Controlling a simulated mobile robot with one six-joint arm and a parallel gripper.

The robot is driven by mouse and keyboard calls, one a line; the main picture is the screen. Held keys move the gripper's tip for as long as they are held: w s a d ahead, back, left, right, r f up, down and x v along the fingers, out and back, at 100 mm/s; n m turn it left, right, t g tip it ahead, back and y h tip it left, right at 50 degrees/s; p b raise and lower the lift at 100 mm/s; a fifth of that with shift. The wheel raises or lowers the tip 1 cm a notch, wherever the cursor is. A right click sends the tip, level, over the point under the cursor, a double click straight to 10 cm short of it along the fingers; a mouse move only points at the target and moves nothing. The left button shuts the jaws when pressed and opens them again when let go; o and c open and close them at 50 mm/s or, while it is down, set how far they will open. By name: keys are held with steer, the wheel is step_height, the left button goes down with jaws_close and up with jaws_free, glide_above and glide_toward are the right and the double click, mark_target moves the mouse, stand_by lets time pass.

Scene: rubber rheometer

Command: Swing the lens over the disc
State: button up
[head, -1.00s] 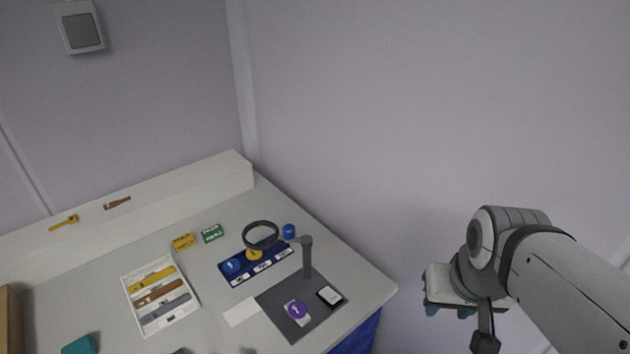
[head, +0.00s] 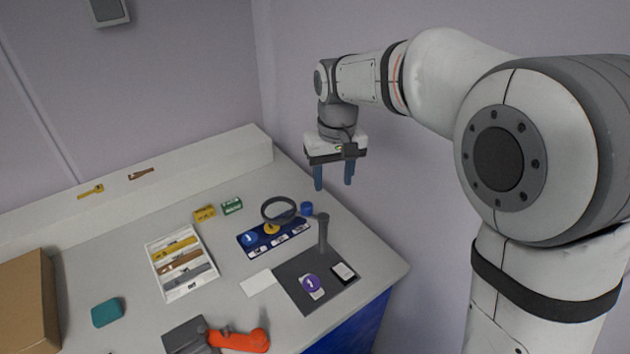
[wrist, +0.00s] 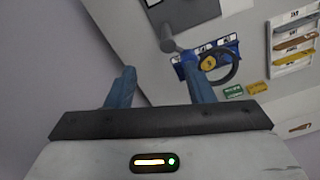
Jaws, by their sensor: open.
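The lens (head: 279,210) is a dark ring on an arm from a grey post (head: 323,232). A purple disc (head: 311,283) marked 1 lies on the dark grey mat (head: 290,282), apart from the lens. My gripper (head: 333,178) is open and empty, fingers down, above and behind the lens, touching nothing. The wrist view shows the lens ring (wrist: 222,66) beyond the right finger and the post (wrist: 172,46) between the fingers.
A blue disc (head: 249,239) sits in the tray. A small black-framed device (head: 344,272) and a white card (head: 258,282) lie by the purple disc. A white tray of coloured tools (head: 167,287), a teal block (head: 108,312), an orange-handled tool (head: 240,340) and a cardboard box (head: 28,290) stand left and front.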

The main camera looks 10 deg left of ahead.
steer(key=n, duration=0.1)
glide_above(306, 204)
steer(key=shift+d+f, duration=0.1)
steer(key=shift+f, duration=0.95)
step_height(306, 204, down, 7)
steer(key=shift+f+p, duration=0.1)
steer(key=shift+p, duration=0.45)
jaws_close()
